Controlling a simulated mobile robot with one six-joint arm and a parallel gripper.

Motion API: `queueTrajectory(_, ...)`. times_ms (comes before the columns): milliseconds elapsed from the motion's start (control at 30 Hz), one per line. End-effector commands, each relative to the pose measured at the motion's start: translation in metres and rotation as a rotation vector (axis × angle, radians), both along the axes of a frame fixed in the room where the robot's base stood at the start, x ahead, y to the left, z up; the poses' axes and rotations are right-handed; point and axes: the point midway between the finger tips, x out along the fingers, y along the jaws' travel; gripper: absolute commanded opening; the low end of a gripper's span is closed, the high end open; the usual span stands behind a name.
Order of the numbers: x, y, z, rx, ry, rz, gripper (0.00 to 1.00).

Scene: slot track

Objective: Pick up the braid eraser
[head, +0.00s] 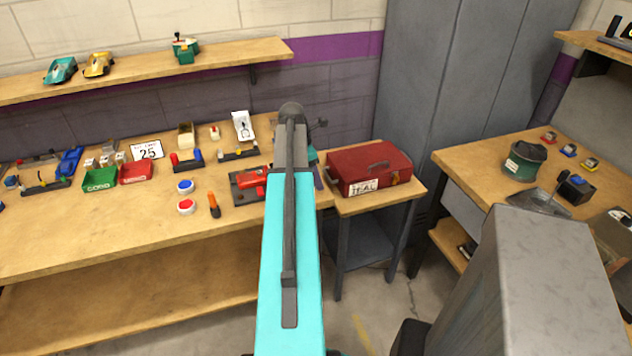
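I cannot single out the braid eraser with certainty at this distance. A small white and red block (214,133) lies towards the back of the left workbench and could be it. A taller tan and white block (186,136) stands to its left. My teal arm reaches forward over the right end of this bench. My gripper is mostly hidden behind the arm's dark end joint; only small dark and teal parts show to its right, and its fingers cannot be made out. I see nothing held.
The workbench (100,236) also bears a green bin (99,180), a red bin (136,173), round pots and a screwdriver (214,205). A red case (369,167) sits on a side stand. A shelf (150,70) with toy cars overhangs the back. The bench's front strip is clear.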

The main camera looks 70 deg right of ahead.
Motion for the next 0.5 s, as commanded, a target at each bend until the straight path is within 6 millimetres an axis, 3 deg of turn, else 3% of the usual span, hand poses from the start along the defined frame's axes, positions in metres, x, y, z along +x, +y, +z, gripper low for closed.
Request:
queueTrajectory(333,0.0007,0.0002,0.0003,0.0,0.0,0.001,0.53)
queueTrajectory(500,0.0008,0.0003,0.0004,-0.001,0.0,0.001,0.24)
